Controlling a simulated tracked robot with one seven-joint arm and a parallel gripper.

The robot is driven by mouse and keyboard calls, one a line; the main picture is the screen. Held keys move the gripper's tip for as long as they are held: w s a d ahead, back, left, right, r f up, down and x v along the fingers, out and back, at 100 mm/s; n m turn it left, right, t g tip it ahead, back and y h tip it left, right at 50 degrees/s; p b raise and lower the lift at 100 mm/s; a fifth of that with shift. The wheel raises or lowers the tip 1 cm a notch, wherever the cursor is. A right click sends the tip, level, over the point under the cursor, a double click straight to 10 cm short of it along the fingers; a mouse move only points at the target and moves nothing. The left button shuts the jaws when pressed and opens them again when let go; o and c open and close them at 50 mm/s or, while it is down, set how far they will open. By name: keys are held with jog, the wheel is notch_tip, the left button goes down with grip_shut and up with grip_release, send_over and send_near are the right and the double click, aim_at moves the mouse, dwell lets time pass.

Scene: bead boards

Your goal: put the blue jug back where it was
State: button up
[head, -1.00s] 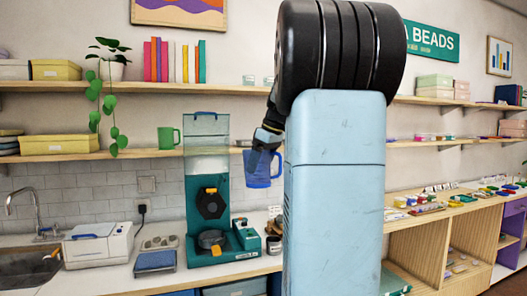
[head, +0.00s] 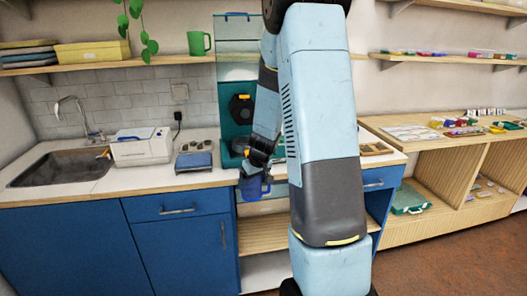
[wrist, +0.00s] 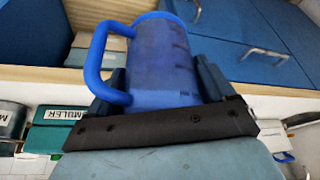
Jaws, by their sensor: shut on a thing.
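The blue jug (head: 251,188) is a translucent blue pitcher with marks on its side and a thick handle. It is held in my gripper (head: 258,164), just in front of the counter's front edge and below the counter top. In the wrist view the jug (wrist: 165,62) fills the middle, its handle to the left. My gripper (wrist: 158,100) is shut on the jug's body, a finger showing at each side. The jug's far end and part of the counter front behind it are hidden.
The white counter top (head: 100,190) carries a sink, a white machine (head: 141,146), a blue-grey scale (head: 194,161) and a tall teal machine (head: 239,110). A green mug (head: 199,43) stands on the shelf above. Open shelves lie below the counter behind the jug. Blue cabinets (head: 176,245) flank them.

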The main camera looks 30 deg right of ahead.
jog(key=w+a+f, duration=0.1)
jog(key=a+f, duration=0.1)
jog(key=f, duration=0.6)
jog(key=w+a+f+m, duration=0.1)
jog(key=w+a+f, duration=0.1)
jog(key=f, duration=0.6)
jog(key=shift+a+f+h, duration=0.2)
jog(key=shift+a+h, duration=0.1)
jog(key=shift+a, duration=0.1)
jog(key=shift+s, duration=0.1)
